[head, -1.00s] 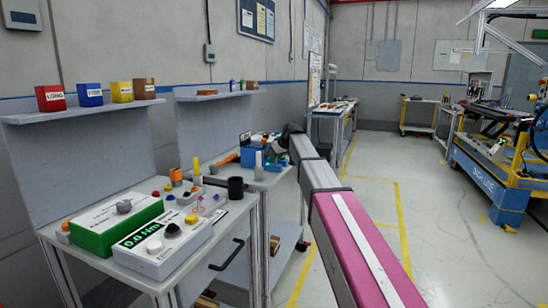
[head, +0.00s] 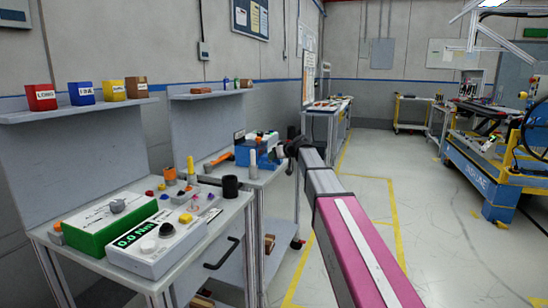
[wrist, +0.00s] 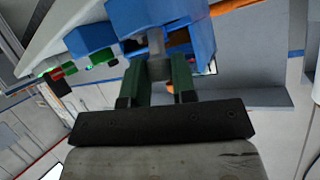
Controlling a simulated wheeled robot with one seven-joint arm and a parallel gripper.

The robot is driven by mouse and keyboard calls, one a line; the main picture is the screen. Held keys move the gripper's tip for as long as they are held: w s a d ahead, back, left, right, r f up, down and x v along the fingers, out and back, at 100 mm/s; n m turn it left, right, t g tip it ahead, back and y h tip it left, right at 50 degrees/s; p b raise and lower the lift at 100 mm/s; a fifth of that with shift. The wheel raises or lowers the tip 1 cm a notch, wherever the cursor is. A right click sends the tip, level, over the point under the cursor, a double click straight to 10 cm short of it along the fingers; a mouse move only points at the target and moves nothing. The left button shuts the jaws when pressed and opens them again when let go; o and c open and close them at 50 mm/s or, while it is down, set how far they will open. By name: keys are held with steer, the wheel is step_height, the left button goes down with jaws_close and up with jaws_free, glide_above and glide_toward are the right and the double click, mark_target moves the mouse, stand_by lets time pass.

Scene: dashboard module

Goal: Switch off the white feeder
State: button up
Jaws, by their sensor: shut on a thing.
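A blue unit with a white top (head: 252,150) stands on the second bench. I cannot tell for certain whether it is the white feeder. My gripper (head: 293,146) is at its right side, small and dark in the head view. In the wrist view, the green fingers of my gripper (wrist: 157,70) are shut on a short grey post (wrist: 156,52) in front of blue parts (wrist: 180,15). A white surface (wrist: 62,22) with small green lights and a red part (wrist: 58,80) lies to the left. The fingers hide part of the post, and no switch label is readable.
The near bench (head: 190,240) holds a white box with a green display (head: 160,250), a green box (head: 95,238), a black cup (head: 230,187) and small coloured parts. Coloured bins stand on its shelf (head: 90,108).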

steer(key=o, duration=0.9)
steer(key=shift+o, duration=0.2)
steer(key=shift+s+d, duration=0.1)
steer(key=v, duration=1)
steer(key=shift+s, duration=0.2)
steer(key=shift+d+r, duration=0.15)
steer(key=s+d+f+m+g+h, duration=0.1)
steer(key=s+f+m+g+h, duration=0.1)
steer(key=s+f, duration=0.85)
steer(key=s+d+f+m+g+h, duration=0.25)
steer(key=s+f, duration=0.25)
steer(key=f, duration=1)
steer(key=s+d+f+m+g+h, duration=0.1)
steer(key=s+d+f+g+h, duration=0.1)
steer(key=s+f, duration=0.5)
steer(key=s+d+f+m+g+h, duration=0.1)
steer(key=s+d+f+g+h, duration=0.1)
steer(key=s+f, duration=0.6)
steer(key=s+h, duration=0.1)
steer(key=s, duration=0.4)
steer(key=shift+d+f+m, duration=0.15)
steer(key=shift+d+m, duration=0.1)
steer(key=shift+m, duration=0.1)
